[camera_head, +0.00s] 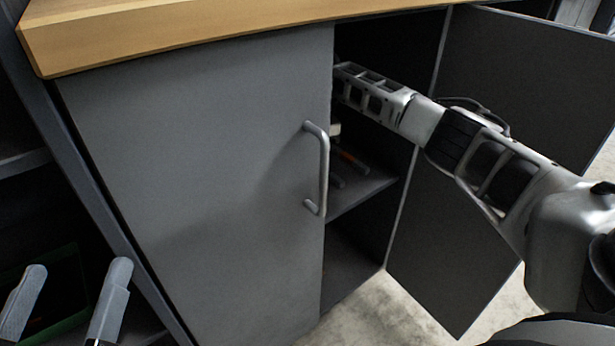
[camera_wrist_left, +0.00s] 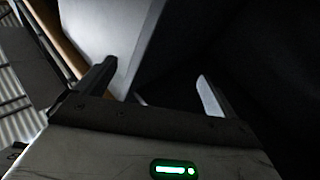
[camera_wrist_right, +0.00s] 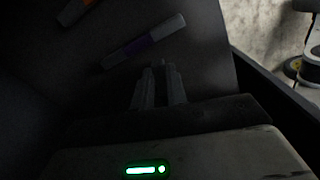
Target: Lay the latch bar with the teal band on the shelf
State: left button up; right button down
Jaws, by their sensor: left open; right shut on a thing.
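My right gripper (camera_wrist_right: 160,88) is inside the open right half of the cabinet, its jaws close together on a narrow dark thing; no teal band shows on it, so I cannot tell which bar it is. In the right wrist view, a bar with a purple band (camera_wrist_right: 143,42) and a bar with an orange band (camera_wrist_right: 74,11) lie on a dark surface just beyond the fingertips. In the head view the shelf (camera_head: 366,190) shows inside the cabinet, with dark bars on it. My left gripper (camera_head: 66,298) is open and empty at the lower left; it also shows in the left wrist view (camera_wrist_left: 155,88).
The cabinet's left door (camera_head: 210,180) is shut, with a bar handle (camera_head: 322,170). The right door (camera_head: 455,235) stands open beside my right arm. A wooden top (camera_head: 180,30) overhangs the front. A dark rack (camera_head: 95,190) stands at the left.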

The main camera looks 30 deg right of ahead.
notch_tip(320, 180, down, 4)
jog(key=shift+f+b, duration=0.2)
jog(key=shift+b, duration=0.8)
jog(key=shift+f, duration=0.1)
pick_arm(q)
notch_tip(320, 180, up, 4)
jog(key=m+t+h, duration=0.1)
jog(key=m, duration=0.1)
jog(key=m+h, duration=0.1)
jog(key=m, duration=0.1)
jog(key=shift+s+r+t+h, duration=0.1)
jog(key=shift+s+t+h, duration=0.05)
jog(key=shift+t+h, duration=0.25)
pick_arm(e)
jog(key=shift+f, duration=0.1)
jog(key=c, duration=1.4)
grip_release()
pick_arm(q)
jog(key=shift+a, duration=0.1)
